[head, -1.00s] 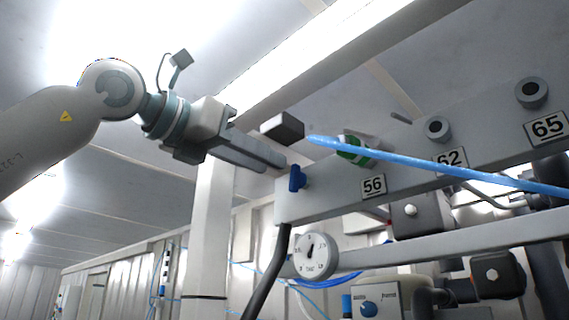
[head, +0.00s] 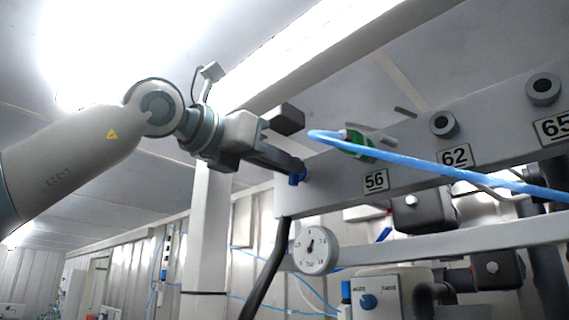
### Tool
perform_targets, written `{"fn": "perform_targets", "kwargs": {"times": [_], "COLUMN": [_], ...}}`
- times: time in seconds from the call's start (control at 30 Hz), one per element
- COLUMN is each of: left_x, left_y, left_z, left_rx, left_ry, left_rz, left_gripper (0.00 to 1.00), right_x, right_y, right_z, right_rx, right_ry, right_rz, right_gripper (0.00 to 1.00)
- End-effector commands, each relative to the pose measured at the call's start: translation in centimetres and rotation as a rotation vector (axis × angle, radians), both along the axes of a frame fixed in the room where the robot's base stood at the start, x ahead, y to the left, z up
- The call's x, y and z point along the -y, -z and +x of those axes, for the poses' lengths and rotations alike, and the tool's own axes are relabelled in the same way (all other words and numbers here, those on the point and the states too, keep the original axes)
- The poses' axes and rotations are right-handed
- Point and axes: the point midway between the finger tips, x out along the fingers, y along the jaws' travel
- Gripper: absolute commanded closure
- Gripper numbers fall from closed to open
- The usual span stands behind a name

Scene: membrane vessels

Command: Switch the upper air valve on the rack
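The rack's upper grey panel (head: 330,196) runs from the middle to the right of the head view. A small blue valve knob (head: 297,179) sits at its left end, partly covered by my gripper. My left gripper (head: 297,166) reaches in from the left, with its finger end at the blue knob. Its fingers overlap in this view, so I cannot tell whether they are around the knob or only beside it. A green fitting (head: 360,146) with a light blue hose (head: 430,166) is to the right of the knob. My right gripper is not in view.
Labels 56 (head: 375,181) and 62 (head: 455,156) mark the panel. A round dial gauge (head: 315,249) hangs below its left end, beside a black hose (head: 266,272). A box with another blue knob (head: 368,301) is lower down.

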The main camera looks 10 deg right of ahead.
Motion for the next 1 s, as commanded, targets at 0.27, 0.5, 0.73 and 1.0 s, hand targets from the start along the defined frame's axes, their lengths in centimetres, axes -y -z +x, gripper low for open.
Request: {"fn": "perform_targets", "kwargs": {"times": [0.27,0.5,0.73,1.0], "left_x": [0.02,0.04,0.08,0.15], "left_y": [0.01,0.04,0.05,0.08], "left_z": [-0.01,-0.01,-0.05,-0.13], "left_rx": [0.009,0.068,0.189,0.390], "left_ry": [0.000,0.000,-0.001,-0.001], "left_rz": [0.007,0.046,0.128,0.261], "left_gripper": [1.00,1.00,1.00,1.00], "right_x": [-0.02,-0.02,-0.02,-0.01], "right_y": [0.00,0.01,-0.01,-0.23], "right_z": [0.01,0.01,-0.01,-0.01], "right_rx": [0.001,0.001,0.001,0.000], "right_ry": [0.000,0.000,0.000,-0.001], "right_rz": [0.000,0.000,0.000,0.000], "right_gripper": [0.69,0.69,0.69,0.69]}}
